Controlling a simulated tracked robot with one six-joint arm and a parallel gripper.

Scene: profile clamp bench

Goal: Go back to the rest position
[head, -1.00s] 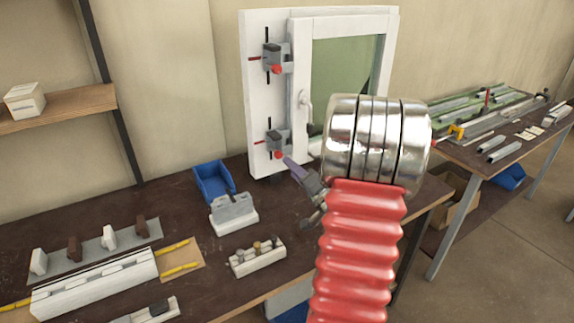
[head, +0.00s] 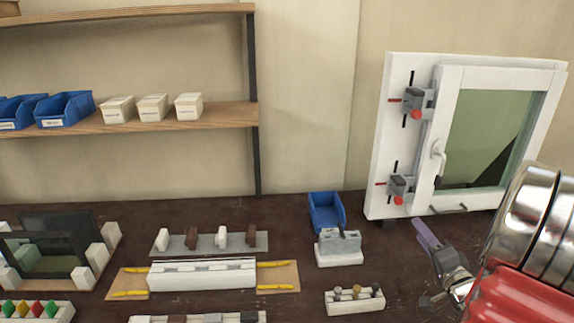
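My gripper (head: 425,234) is at the lower right of the head view, in front of the bottom edge of the white window frame (head: 470,80). A purple finger points up and left, below the lower clamp (head: 400,188). It appears apart from the clamp, and I see nothing held in it. I cannot tell from this angle whether the fingers are open or shut. My arm's red and silver links fill the lower right corner and hide part of the bench.
The dark bench (head: 345,282) carries a blue bin (head: 326,213), a grey-white block fixture (head: 338,248), a small peg holder (head: 355,300), a white profile (head: 202,274) with yellow-handled tools, and a dark-framed pane (head: 45,252). The upper clamp (head: 418,103) sits on the frame. A shelf (head: 225,115) holds boxes.

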